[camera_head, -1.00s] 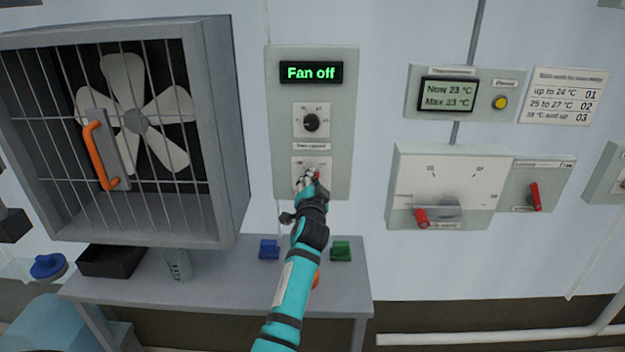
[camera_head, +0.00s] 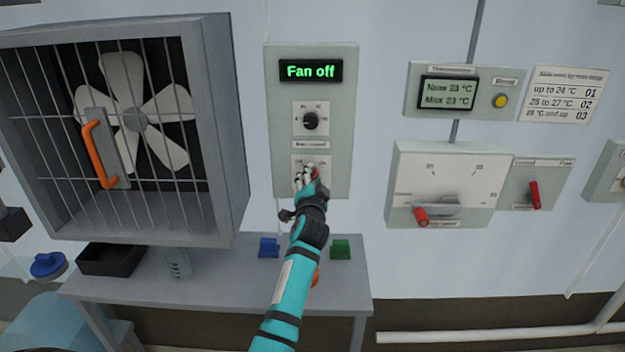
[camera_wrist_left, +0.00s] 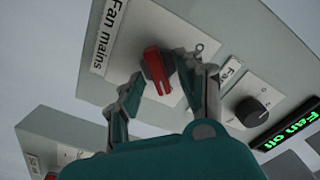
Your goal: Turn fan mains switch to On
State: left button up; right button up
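The fan mains switch has a red handle (camera_wrist_left: 156,70) on a pale plate beside the label "Fan mains" (camera_wrist_left: 108,35) in the left wrist view. In the head view only a bit of the red handle (camera_head: 317,172) shows beside the fingers, low on the fan panel (camera_head: 340,130). My left gripper (camera_wrist_left: 161,72) is open, with one finger on each side of the handle; I cannot tell whether either finger touches it. It also shows in the head view (camera_head: 306,172). The display (camera_head: 311,71) reads "Fan off". My right gripper is not in view.
A black speed knob (camera_head: 311,121) sits just above the switch. The caged fan (camera_head: 225,130) juts out at the left. A bench (camera_head: 220,285) with blue and green items stands below. A large dial box (camera_head: 445,185) is on the wall at the right.

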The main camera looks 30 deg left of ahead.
pick_arm(q)
jog(key=v, duration=1.2)
jog(key=shift+s+a, duration=0.1)
